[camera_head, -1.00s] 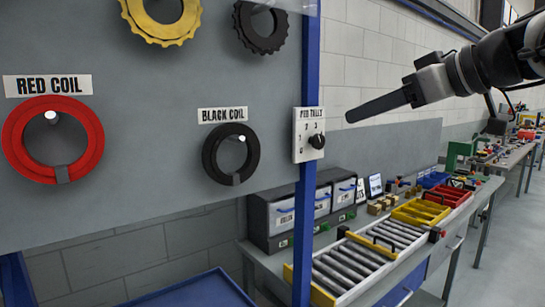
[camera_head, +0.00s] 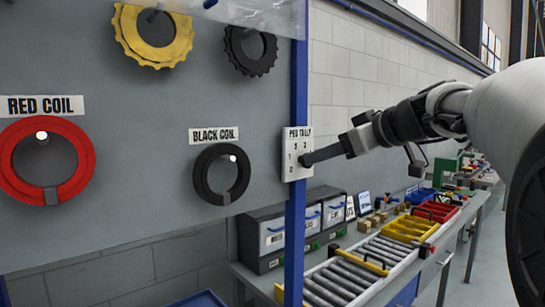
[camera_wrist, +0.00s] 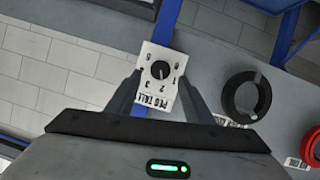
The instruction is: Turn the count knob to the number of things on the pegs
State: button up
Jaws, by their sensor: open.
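The count knob is a round black dial (camera_wrist: 160,69) on a white PEG TALLY plate (camera_head: 289,170) fixed to the blue post; the wrist view also shows the plate (camera_wrist: 152,100), turned nearly upside down. Digits ring the knob; its pointer setting is too small to tell. My gripper (camera_head: 308,158) is at the plate, hiding the knob in the head view. In the wrist view the open fingers (camera_wrist: 160,77) lie either side of the knob; contact is unclear. On the board hang a red coil (camera_head: 17,165), a black coil (camera_head: 203,177), a yellow toothed ring (camera_head: 127,38) and a black toothed ring (camera_head: 235,45).
The grey board (camera_head: 150,110) ends at the blue post (camera_head: 295,225). Beyond it is a bench with a roller conveyor (camera_head: 340,280), yellow bins (camera_head: 405,228), red bins (camera_head: 436,212) and grey drawer boxes (camera_head: 272,238). The board's top edge is cut off.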

jog(key=shift+x, duration=2.25)
jog(key=shift+c, duration=0.2)
jog(key=c, duration=1)
